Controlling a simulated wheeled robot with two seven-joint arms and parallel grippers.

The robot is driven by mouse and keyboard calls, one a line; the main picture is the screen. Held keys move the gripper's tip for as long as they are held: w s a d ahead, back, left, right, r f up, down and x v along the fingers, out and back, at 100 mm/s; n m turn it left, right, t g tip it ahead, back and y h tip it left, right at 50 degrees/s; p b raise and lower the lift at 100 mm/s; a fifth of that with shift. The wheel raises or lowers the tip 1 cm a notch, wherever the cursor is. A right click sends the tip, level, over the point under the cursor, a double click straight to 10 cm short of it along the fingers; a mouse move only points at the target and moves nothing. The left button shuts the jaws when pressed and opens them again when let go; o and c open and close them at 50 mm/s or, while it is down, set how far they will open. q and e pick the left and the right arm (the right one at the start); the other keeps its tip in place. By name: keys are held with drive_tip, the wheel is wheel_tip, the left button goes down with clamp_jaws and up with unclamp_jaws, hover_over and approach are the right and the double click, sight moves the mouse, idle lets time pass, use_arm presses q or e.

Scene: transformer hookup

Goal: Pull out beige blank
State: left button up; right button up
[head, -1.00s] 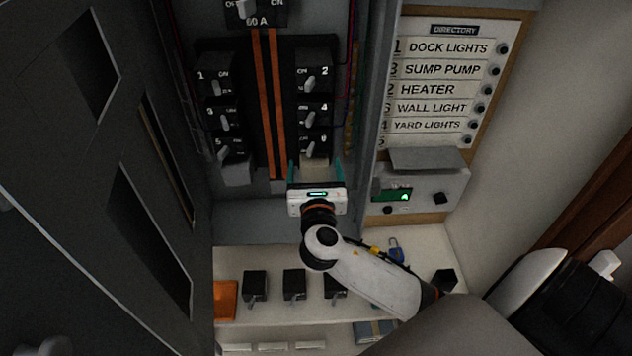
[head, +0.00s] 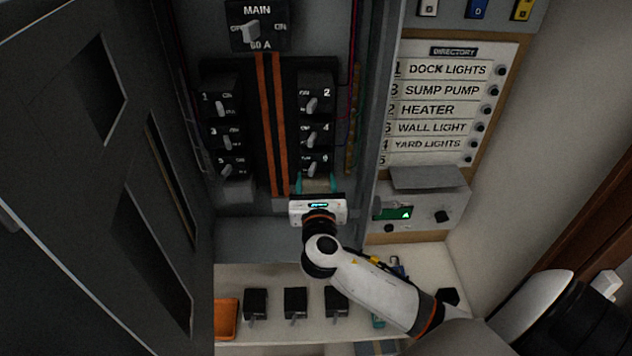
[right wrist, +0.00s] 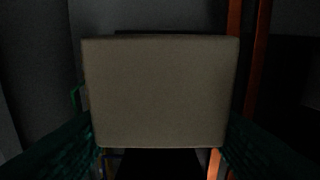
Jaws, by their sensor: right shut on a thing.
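The beige blank (head: 318,186) sits at the bottom of the panel's right breaker column, just below breaker 6. In the right wrist view the blank (right wrist: 160,92) fills the middle as a plain beige face. My right gripper (head: 317,181) has its teal fingers on both sides of the blank and is shut on it. The gripper body hides the lower part of the blank in the head view. I cannot tell whether the blank has shifted out of its slot. My left gripper is not in view.
A grey blank (head: 237,190) sits below the left breaker column. Orange bars (head: 271,125) run between the columns. Below, a shelf (head: 270,338) holds several loose black breakers (head: 296,301) and an orange tray (head: 227,319). The dark open door (head: 75,150) stands left; the directory (head: 440,105) is right.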

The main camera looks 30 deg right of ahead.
drive_tip(key=shift+s+a+f, duration=0.1)
drive_tip(key=shift+s, duration=0.05)
drive_tip(key=shift+c, duration=0.3)
drive_tip(key=shift+s+a, duration=0.1)
drive_tip(key=shift+s+a+p, duration=0.2)
drive_tip(key=shift+s+p, duration=0.15)
drive_tip(key=shift+s, duration=0.1)
drive_tip(key=shift+s+a, duration=0.1)
drive_tip(key=shift+s+a, duration=0.1)
drive_tip(key=shift+s, duration=0.05)
drive_tip(key=shift+s+a+p, duration=0.2)
drive_tip(key=shift+s+p, duration=0.2)
drive_tip(key=shift+s+a, duration=0.15)
drive_tip(key=shift+s, duration=0.05)
